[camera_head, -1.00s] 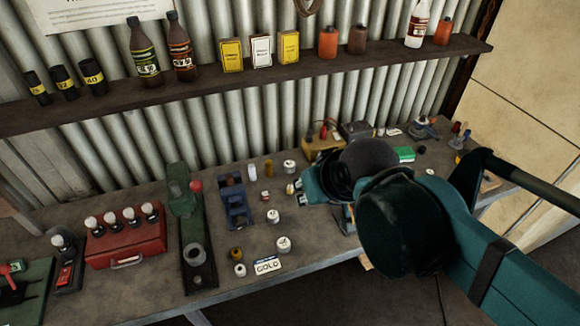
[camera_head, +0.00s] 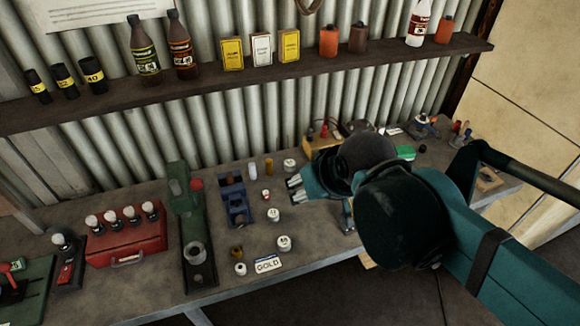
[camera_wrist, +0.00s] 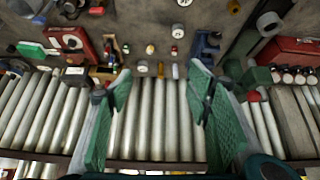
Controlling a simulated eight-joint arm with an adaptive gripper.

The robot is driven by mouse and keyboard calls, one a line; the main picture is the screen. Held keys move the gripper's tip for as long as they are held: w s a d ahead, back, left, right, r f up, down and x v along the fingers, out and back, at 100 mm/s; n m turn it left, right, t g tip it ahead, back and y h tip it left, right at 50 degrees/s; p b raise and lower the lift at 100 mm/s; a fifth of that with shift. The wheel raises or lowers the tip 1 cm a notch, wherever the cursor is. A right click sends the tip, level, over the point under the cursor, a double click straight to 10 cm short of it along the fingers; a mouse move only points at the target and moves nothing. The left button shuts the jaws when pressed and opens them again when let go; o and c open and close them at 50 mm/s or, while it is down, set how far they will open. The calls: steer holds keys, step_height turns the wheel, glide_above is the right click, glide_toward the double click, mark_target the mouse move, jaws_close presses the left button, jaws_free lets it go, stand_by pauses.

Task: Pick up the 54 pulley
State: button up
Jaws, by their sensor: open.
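Several small white cylindrical pieces that could be pulleys stand on the bench. In the head view one is at the back (camera_head: 289,165), one in the middle (camera_head: 273,215), one near the front (camera_head: 284,243). The middle one also shows in the wrist view (camera_wrist: 178,31). Their tops bear marks too small to read, so I cannot tell which is the 54 pulley. My gripper (camera_head: 297,187) is open and empty, right of these pieces. In the wrist view its green-padded fingers (camera_wrist: 160,74) are spread wide, pointing over the bench toward the corrugated wall.
A blue rack (camera_head: 236,203) and a green press (camera_head: 188,220) stand left of the white pieces. A red case (camera_head: 125,242) is further left. A shelf (camera_head: 250,85) with bottles runs along the wall above.

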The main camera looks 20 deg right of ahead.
steer(key=w+d+f+n+g+h+b, duration=0.1)
steer(key=w+f+n+b, duration=0.3)
steer(key=w, duration=0.6)
steer(key=w+f+n+g+p, duration=0.15)
steer(key=w+n, duration=0.35)
steer(key=w, duration=0.5)
steer(key=w+f+n+g, duration=0.1)
steer(key=w+f+n, duration=0.1)
steer(key=w+f, duration=0.4)
steer(key=w+f+n+g+h+b, duration=0.1)
steer(key=w+f+n, duration=0.2)
steer(key=w+f, duration=0.3)
steer(key=w+f+n+g+b, duration=0.1)
steer(key=w+f+n, duration=0.2)
steer(key=w+f, duration=0.2)
steer(key=shift+w+a+f, duration=0.2)
steer(key=shift+w+f, duration=0.2)
steer(key=shift+n+g+h, duration=0.3)
steer(key=shift+g+h, duration=0.2)
steer(key=shift+g, duration=0.05)
steer(key=a+p, duration=0.2)
steer(key=a, duration=0.3)
steer(key=shift+w+a, duration=0.1)
steer(key=shift+w, duration=0.1)
steer(key=shift+a+f, duration=0.1)
steer(key=shift+a, duration=0.55)
glide_above(289, 165)
steer(key=w+a, duration=0.1)
steer(key=a, duration=0.1)
steer(key=shift+p, duration=0.4)
